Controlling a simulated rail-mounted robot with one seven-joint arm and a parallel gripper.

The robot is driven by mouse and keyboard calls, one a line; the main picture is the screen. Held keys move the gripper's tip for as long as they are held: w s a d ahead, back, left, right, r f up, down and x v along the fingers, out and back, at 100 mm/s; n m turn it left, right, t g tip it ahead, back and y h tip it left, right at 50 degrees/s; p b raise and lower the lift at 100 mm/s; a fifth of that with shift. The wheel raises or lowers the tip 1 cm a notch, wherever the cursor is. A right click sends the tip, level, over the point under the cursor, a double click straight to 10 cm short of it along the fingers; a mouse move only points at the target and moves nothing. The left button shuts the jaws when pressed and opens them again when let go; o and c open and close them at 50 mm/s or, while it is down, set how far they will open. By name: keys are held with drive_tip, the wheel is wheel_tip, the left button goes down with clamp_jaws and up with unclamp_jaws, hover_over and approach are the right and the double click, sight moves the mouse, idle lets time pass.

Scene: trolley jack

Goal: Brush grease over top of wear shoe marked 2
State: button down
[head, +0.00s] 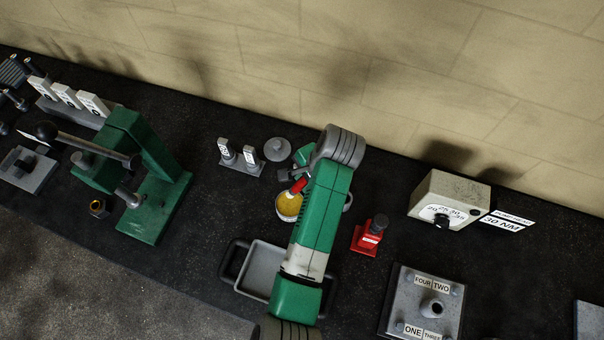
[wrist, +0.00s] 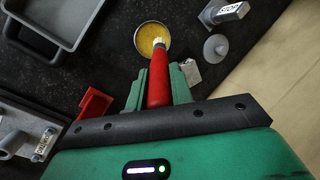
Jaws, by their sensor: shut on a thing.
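My gripper (wrist: 158,90) is shut on the red handle of a brush (wrist: 157,80), which points away from it. The brush's pale tip is at the open tin of yellow grease (wrist: 150,33); whether it touches the grease I cannot tell. In the head view the brush (head: 299,186) slants down to the tin (head: 289,208), partly hidden by my arm. Three upright pieces with white marked faces (head: 67,96) stand on a grey block at the far left; their marks are too small to read. I cannot pick out the wear shoe marked 2 with certainty.
A grey lid-like disc (head: 278,150) and a small stand with labelled posts (head: 239,157) are behind the tin. A grey tray (head: 262,268) lies in front. A red block (head: 365,240), dial box (head: 449,200) and bolted plate (head: 400,305) are right. A green press-like stand (head: 150,205) is left.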

drive_tip(key=shift+a, duration=0.25)
wheel_tip(320, 180, down, 6)
drive_tip(key=b, duration=0.7)
drive_tip(key=shift+f, duration=0.65)
idle(2.4)
wheel_tip(320, 180, up, 7)
drive_tip(key=p, duration=0.8)
drive_tip(key=shift+r, duration=0.15)
idle(0.4)
